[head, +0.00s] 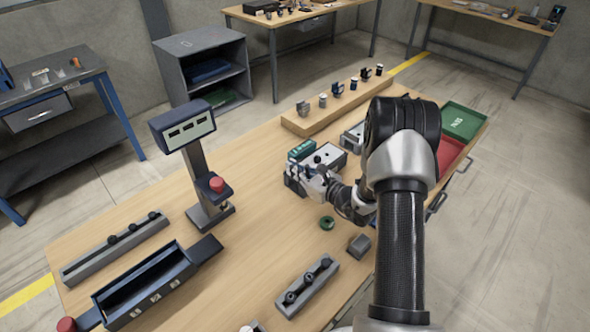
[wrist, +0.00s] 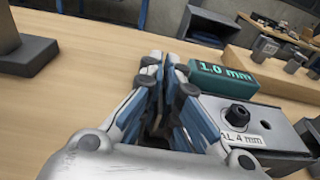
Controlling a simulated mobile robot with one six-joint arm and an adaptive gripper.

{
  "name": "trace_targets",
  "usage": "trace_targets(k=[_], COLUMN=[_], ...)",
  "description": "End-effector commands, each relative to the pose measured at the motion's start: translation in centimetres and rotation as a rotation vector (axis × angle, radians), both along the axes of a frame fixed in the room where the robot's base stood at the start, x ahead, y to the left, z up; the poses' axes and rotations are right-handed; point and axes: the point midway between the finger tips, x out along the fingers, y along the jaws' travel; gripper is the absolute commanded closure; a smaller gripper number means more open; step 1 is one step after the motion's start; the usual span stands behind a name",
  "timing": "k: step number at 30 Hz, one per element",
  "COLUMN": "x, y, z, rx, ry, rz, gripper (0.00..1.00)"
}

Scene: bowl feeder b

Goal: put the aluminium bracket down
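My gripper (head: 316,183) is low over the wooden table, beside a grey block with a black knob (head: 328,157). In the wrist view its two fingers (wrist: 167,68) are close together with a narrow dark gap between them. I cannot make out an aluminium bracket in either view; whether a thin part is between the fingers is unclear. The grey block also shows in the wrist view (wrist: 270,116), right of the fingers, with a label reading "AL 4 mm". A teal block marked "1.0 mm" (wrist: 222,78) is just beyond the right finger.
A display stand with a red button (head: 188,142) stands to the left. A wooden rack with several small parts (head: 310,124) is behind. Green (head: 462,121) and red (head: 447,153) trays are at the right. A green ring (head: 327,223) lies in front. The table's middle left is clear.

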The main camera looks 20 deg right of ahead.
Motion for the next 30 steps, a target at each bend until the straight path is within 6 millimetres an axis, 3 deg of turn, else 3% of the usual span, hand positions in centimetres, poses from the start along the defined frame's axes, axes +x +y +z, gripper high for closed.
trace_targets(k=[8,18,30], x=[0.02,-0.04,-0.06], y=[-0.01,0.04,0.08], z=[-0.59,-0.68,-0.32], rx=[-0.001,0.000,0.001], ry=[-0.001,0.002,0.004], rz=[0.000,0.001,0.002], gripper=[1.00,0.76,0.75])
